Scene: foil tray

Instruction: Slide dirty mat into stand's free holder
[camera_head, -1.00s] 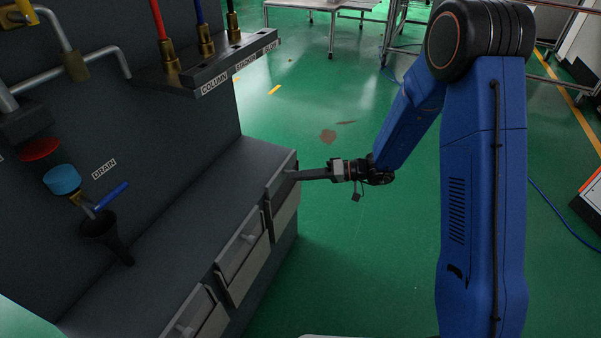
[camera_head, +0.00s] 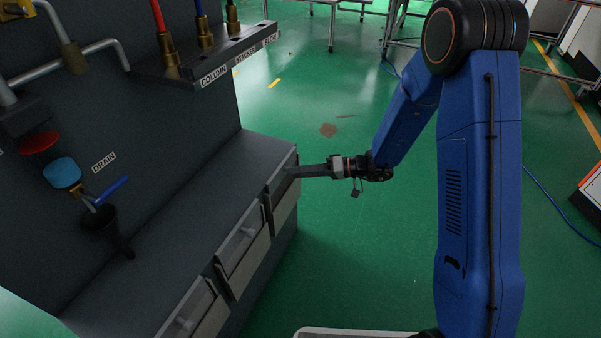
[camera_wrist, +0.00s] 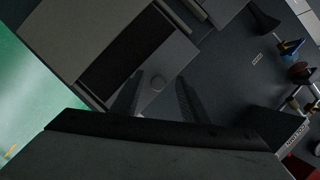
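The dark grey stand (camera_head: 190,205) has several holders along its front. The far holder (camera_head: 284,208), the middle holder (camera_head: 243,250) and the near holder (camera_head: 197,312) show as pale tilted fronts. I cannot tell which panel is the dirty mat, and no dirt is visible. My gripper (camera_head: 292,172) reaches from the right to the upper part of the far holder. A dark slab fills the bottom of that view.
A blue valve handle and a black funnel (camera_head: 105,225) stand on the ledge at left. A labelled pipe rack (camera_head: 225,62) juts out above the ledge. Green floor (camera_head: 350,255) is open to the right of the stand. Metal tables stand at the back.

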